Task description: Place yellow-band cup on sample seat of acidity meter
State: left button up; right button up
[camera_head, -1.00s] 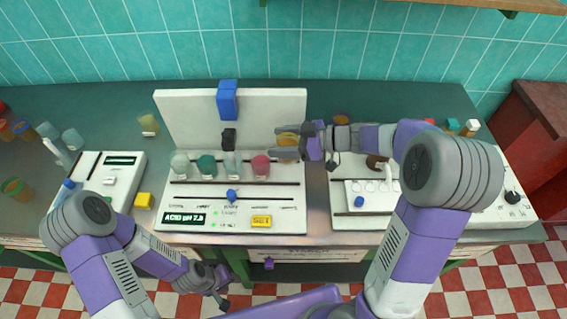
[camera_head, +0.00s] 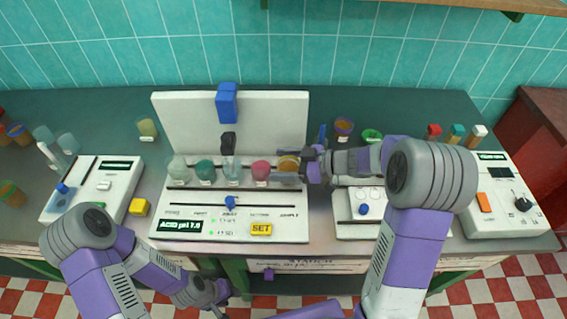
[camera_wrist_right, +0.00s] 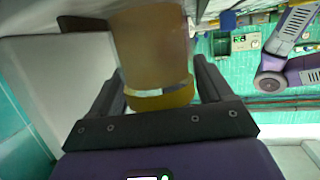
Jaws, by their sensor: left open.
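The yellow-band cup (camera_head: 289,164) stands at the right end of the row on the acidity meter (camera_head: 230,222), at the place labelled sample. Whether its base fully rests there is hidden. My right gripper (camera_head: 301,165) comes in from the right with its fingers around the cup. In the right wrist view the cup (camera_wrist_right: 155,60), brownish with a yellow band, fills the space between the fingers, which appear to touch its sides. My left gripper (camera_head: 220,301) is open and empty, low in front of the counter.
A pink cup (camera_head: 261,171) stands just left of the yellow-band cup, with a clear cup (camera_head: 231,170), a teal cup (camera_head: 204,170) and a pale cup (camera_head: 179,170) beyond. The meter's white back panel (camera_head: 185,120) rises behind. Another device (camera_head: 355,220) stands to the right.

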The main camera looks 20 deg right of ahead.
jog(key=shift+o, duration=0.8)
jog(key=shift+r, duration=0.25)
jog(key=p+v, duration=0.3)
jog(key=v, duration=0.9)
jog(key=shift+f, duration=0.1)
